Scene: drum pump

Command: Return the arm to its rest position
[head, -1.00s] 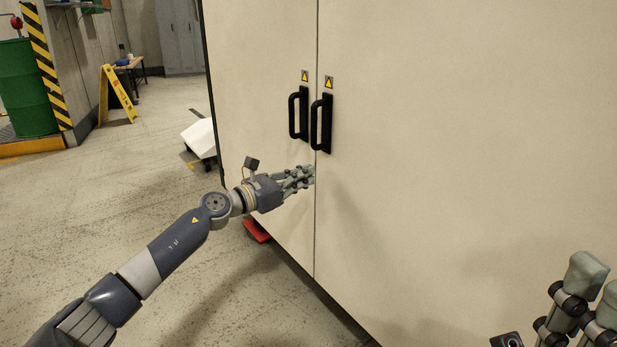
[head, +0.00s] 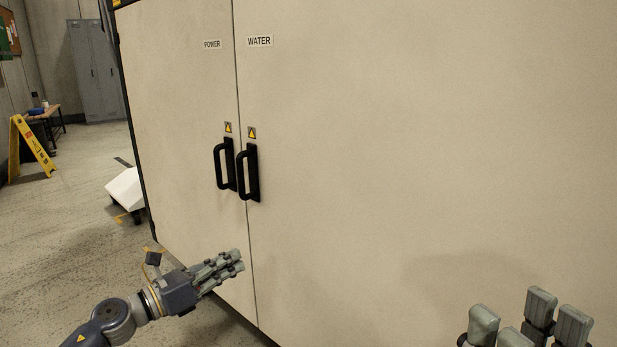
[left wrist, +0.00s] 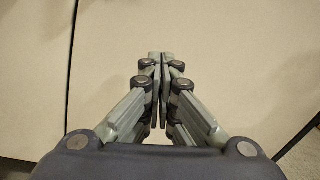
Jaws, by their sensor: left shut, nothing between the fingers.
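My left gripper (head: 238,260) is at the lower left of the head view, in front of the lower part of the cabinet's left door, close to the seam. Its fingers are closed together and hold nothing. The left wrist view shows the same closed fingers (left wrist: 160,60) against the beige door surface. My right gripper (head: 528,318) shows at the bottom right of the head view. Its fingers stand apart with nothing seen between them, and its lower part is cut off by the frame.
The large beige cabinet has a left door (head: 180,120) labelled POWER and a right door (head: 420,150) labelled WATER, both shut. Two black handles (head: 224,165) (head: 249,172) flank the seam. A yellow floor sign (head: 34,147) and grey lockers (head: 95,70) stand left.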

